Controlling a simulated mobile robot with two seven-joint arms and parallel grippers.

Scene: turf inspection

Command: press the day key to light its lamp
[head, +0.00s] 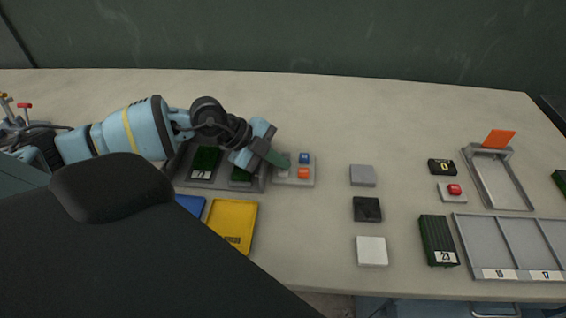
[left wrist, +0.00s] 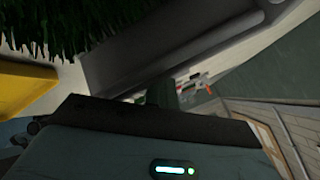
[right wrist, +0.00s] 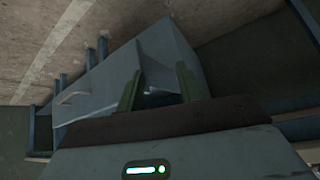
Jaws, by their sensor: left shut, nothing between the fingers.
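A small grey key panel (head: 296,182) lies on the table just right of the tray under my left arm. It carries a blue key (head: 304,158), an orange key (head: 303,174) and a pale key (head: 283,173) at its left. No label tells me which is the day key, and I cannot make out a lit lamp. My left gripper (head: 281,160) is shut and empty, its tips over the panel's upper left, beside the blue key. Whether they touch the panel is unclear. My right gripper (right wrist: 158,88) is open and empty in the right wrist view.
A grey tray (head: 200,184) with dark turf blocks lies under my left arm. A yellow tray (head: 233,222) is nearer. Grey, black and white tiles (head: 371,251) stand in a column. A red button (head: 454,189) and a divided tray (head: 484,240) lie right. The table's back is clear.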

